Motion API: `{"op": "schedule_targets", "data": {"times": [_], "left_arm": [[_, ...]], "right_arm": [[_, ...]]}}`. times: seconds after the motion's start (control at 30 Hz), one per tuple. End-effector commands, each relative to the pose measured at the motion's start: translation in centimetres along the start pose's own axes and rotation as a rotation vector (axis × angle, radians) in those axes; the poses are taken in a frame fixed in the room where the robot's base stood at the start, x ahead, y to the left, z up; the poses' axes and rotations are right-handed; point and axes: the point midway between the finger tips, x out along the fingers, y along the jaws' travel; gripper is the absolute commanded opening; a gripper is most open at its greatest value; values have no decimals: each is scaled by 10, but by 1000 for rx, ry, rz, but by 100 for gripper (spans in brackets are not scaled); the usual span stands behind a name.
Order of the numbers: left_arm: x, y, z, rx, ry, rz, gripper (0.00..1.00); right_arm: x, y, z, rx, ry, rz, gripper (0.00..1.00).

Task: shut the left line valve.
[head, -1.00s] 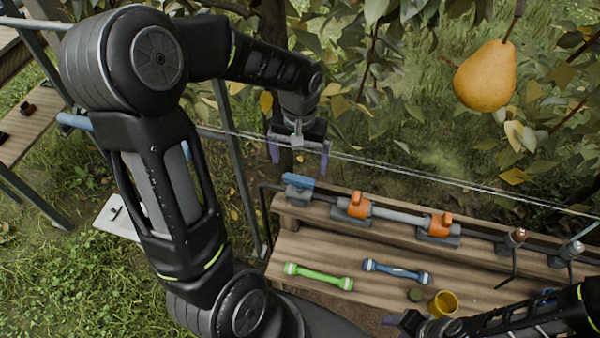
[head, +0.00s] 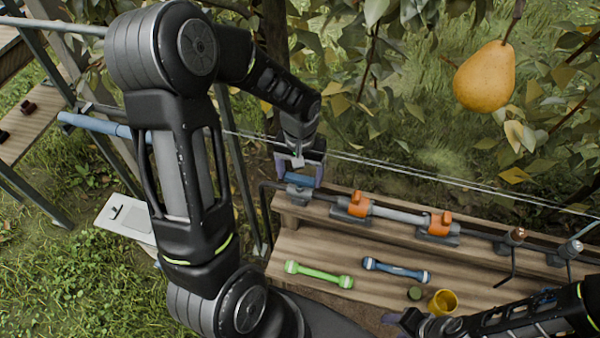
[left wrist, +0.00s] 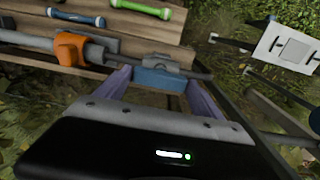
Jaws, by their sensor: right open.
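The left line valve (head: 300,194) is a grey body on the pipe at the left end of the bench, with a blue handle (head: 299,180). The handle lies roughly along the pipe; it also shows in the left wrist view (left wrist: 158,80). My left gripper (head: 299,182) is at the handle, its purple fingers open, one on either side of it. In the left wrist view the handle lies between the fingertips (left wrist: 158,88), with gaps showing. Whether a finger touches it I cannot tell. My right gripper (head: 402,320) is open, low over the bench front.
Two orange-handled valves (head: 356,204) (head: 439,224) sit farther right on the pipe. A green bar (head: 319,275), a blue bar (head: 397,270) and a yellow cup (head: 443,302) rest on the bench. A pear (head: 485,76) hangs at upper right. Wires run behind the bench.

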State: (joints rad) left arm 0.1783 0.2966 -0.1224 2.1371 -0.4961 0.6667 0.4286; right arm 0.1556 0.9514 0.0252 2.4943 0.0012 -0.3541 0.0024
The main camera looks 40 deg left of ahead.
Motion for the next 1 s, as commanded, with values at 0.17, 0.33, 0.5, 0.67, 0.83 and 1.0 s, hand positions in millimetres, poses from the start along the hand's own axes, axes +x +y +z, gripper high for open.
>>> {"op": "schedule_targets", "data": {"times": [0.17, 0.33, 0.5, 0.67, 0.83, 1.0], "left_arm": [[0, 0, 0, 0, 0, 0, 62], [0, 0, 0, 0, 0, 0, 48], [0, 0, 0, 0, 0, 0, 34], [0, 0, 0, 2, 0, 0, 32], [0, 0, 0, 24, 0, 0, 32], [0, 0, 0, 81, 0, 0, 32]], "right_arm": [[0, 0, 0, 0, 0, 0, 46], [0, 0, 0, 0, 0, 0, 46], [0, 0, 0, 0, 0, 0, 46], [0, 0, 0, 0, 0, 0, 46], [0, 0, 0, 0, 0, 0, 46], [2, 0, 0, 0, 0, -1, 46]]}}
